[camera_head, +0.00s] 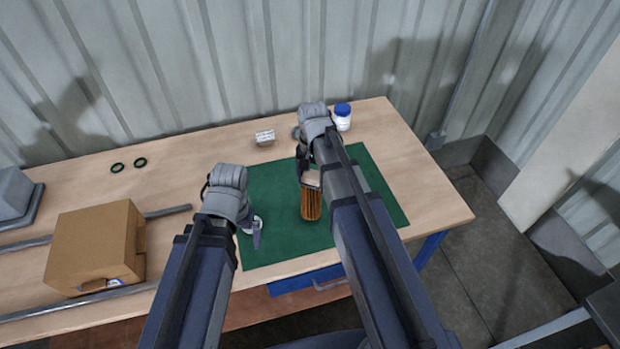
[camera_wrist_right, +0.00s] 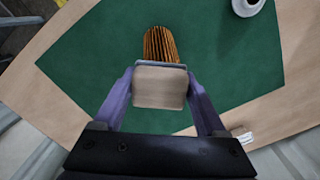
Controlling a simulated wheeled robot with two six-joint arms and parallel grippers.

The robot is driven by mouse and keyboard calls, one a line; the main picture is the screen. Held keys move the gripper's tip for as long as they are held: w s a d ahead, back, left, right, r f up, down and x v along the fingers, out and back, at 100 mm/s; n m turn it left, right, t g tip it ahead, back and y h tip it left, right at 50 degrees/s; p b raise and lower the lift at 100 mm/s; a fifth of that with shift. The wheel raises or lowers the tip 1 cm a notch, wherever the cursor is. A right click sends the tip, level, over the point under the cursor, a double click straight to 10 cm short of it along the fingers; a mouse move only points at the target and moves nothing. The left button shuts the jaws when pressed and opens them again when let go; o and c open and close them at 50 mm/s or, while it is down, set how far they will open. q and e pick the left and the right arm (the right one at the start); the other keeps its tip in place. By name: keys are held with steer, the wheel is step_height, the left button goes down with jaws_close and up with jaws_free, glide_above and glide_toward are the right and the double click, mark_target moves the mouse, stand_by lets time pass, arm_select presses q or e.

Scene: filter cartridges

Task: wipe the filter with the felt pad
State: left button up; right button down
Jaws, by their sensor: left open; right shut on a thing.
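The filter (camera_head: 312,206), with orange-brown pleats, is on the green mat; it also shows in the right wrist view (camera_wrist_right: 159,43). My right gripper (camera_head: 309,180) is shut on the felt pad, a pale beige block with a grey edge (camera_wrist_right: 160,88), held between both fingers. The pad is right beside the filter and hides part of it; I cannot tell whether they touch. My left gripper (camera_head: 254,232) is open, low over the mat's left part, beside a small white round object (camera_head: 259,221). That object also shows in the right wrist view (camera_wrist_right: 247,6).
The green mat (camera_head: 370,190) lies on a wooden table (camera_head: 440,205). A blue-lidded white jar (camera_head: 342,117) and a small white box (camera_head: 265,137) stand behind it. Two black rings (camera_head: 128,165) lie at left. A cardboard box (camera_head: 95,245) stands at front left.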

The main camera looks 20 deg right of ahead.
mark_target(311, 173)
arm_select(q)
steer(key=shift+r+p, duration=2.5)
steer(key=shift+r, duration=0.25)
arm_select(e)
steer(key=shift+w+a+r, duration=0.1)
steer(key=shift+r, duration=2.65)
step_height(311, 173, up, 3)
steer(key=p, duration=0.3)
arm_select(q)
step_height(311, 173, up, 3)
steer(key=shift+f, duration=0.1)
arm_select(e)
step_height(311, 173, down, 5)
steer(key=b, duration=0.5)
steer(key=shift+f, duration=0.15)
arm_select(q)
step_height(311, 173, down, 5)
steer(key=shift+r, duration=0.1)
